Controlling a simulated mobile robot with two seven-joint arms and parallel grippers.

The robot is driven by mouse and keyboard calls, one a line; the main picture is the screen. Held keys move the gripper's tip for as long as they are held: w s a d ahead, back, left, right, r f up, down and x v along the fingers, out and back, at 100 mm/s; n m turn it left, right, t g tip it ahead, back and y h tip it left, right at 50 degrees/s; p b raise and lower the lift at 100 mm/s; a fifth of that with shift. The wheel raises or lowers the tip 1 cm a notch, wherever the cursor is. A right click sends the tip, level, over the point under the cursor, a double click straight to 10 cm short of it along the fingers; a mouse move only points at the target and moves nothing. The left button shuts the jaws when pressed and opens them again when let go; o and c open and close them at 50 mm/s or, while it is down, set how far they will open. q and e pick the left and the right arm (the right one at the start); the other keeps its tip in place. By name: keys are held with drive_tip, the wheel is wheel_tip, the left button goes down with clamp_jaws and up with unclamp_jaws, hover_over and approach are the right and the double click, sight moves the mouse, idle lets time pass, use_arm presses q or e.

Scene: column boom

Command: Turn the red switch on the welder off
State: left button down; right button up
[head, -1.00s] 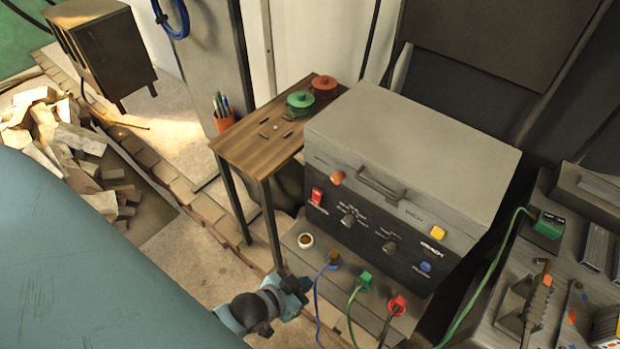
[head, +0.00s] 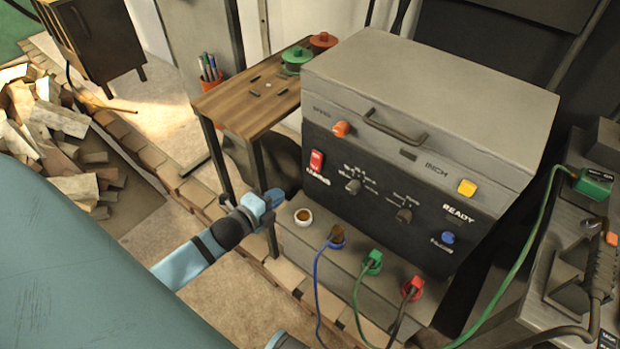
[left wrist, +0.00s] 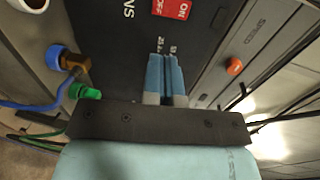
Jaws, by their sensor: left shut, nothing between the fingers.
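The welder (head: 425,95) is a grey box with a black front panel, standing right of centre in the head view. Its red switch (head: 316,161) is at the left of the panel. My left gripper (head: 272,199) is in front of the panel's left side, below and left of the switch. In the left wrist view its blue fingers (left wrist: 166,62) are together and empty, apart from the switch.
An orange knob (head: 341,129) is right of the switch. A wooden table (head: 240,98) stands left of the welder. Cables hang in front of the ledge.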

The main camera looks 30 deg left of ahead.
use_arm(q)
drive_tip(key=shift+r, duration=0.1)
approach(316, 167)
drive_tip(key=w, duration=0.4)
drive_tip(key=w+f, duration=0.1)
drive_tip(key=w, duration=0.1)
drive_tip(key=shift+w+d+f+b, duration=0.1)
drive_tip(key=shift+w+b, duration=0.1)
drive_tip(key=shift+b, duration=0.15)
drive_tip(key=shift+w+f, duration=0.1)
drive_tip(key=shift+w, duration=0.4)
